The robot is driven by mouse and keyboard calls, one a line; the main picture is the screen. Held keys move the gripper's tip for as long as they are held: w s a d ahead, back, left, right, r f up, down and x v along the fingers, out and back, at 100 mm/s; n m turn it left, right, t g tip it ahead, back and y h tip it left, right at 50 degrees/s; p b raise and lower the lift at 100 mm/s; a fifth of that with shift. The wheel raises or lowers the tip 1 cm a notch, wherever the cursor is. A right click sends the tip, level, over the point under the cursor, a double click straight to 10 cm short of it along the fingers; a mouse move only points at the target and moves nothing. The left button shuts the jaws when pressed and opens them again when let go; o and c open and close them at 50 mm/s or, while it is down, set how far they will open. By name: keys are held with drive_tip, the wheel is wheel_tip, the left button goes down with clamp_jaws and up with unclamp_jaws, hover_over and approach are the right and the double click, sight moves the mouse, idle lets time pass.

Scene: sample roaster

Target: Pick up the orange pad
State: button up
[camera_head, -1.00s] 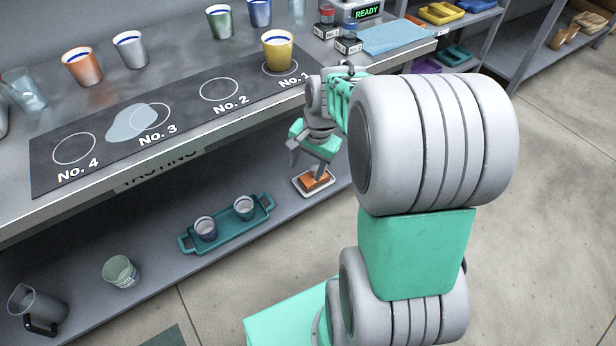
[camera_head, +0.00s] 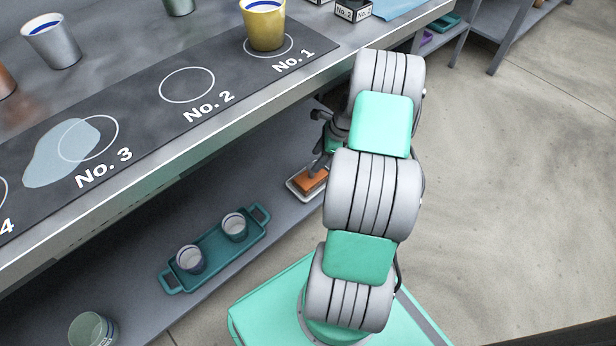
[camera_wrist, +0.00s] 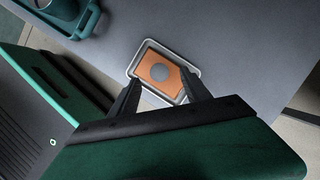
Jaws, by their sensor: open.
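The orange pad (camera_head: 311,179) lies in a small white tray (camera_head: 293,187) on the lower shelf, partly hidden by my arm in the head view. In the wrist view the pad (camera_wrist: 158,71) shows a grey round spot on its top and sits in the pale-rimmed tray (camera_wrist: 136,62). My gripper (camera_wrist: 160,92) is open and empty, its two dark fingers pointing towards the pad, one at each side of its near edge. I cannot tell how high the fingertips are above it. In the head view the gripper is mostly hidden behind my arm.
A teal tray (camera_head: 170,277) with two cups stands on the same shelf, left of the pad. A clear cup (camera_head: 92,330) stands farther left. The counter edge (camera_head: 200,150) overhangs the shelf. A yellow cup (camera_head: 264,28) stands on No. 1. Shelf around the white tray is clear.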

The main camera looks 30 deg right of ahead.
sight(311, 166)
drive_tip(key=b+x, duration=0.3)
drive_tip(key=x, duration=0.3)
drive_tip(key=shift+s, duration=0.1)
drive_tip(key=shift+r, duration=0.1)
drive_tip(key=shift+c, duration=0.3)
clamp_jaws()
